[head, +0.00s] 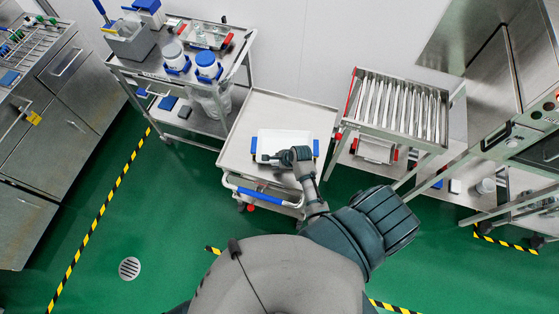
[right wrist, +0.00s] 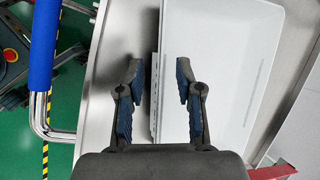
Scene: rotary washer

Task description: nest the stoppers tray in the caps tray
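A white rectangular tray (head: 290,135) with a blue piece at each end lies on the middle cart. The frames do not show whether it is the stoppers tray or the caps tray, or whether a second tray is nested in it. My right gripper (head: 268,158) is over the tray's near left part. In the right wrist view the right gripper (right wrist: 159,68) is open, with its two fingers apart on either side of the white tray's (right wrist: 225,75) left edge. Whether the fingers touch it is unclear. The tray looks empty there. My left gripper is out of view.
The middle cart (head: 232,150) has a blue-gripped push handle (head: 262,197) at its near side. A steel rack (head: 400,105) stands close on the right. Green floor is free at left.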

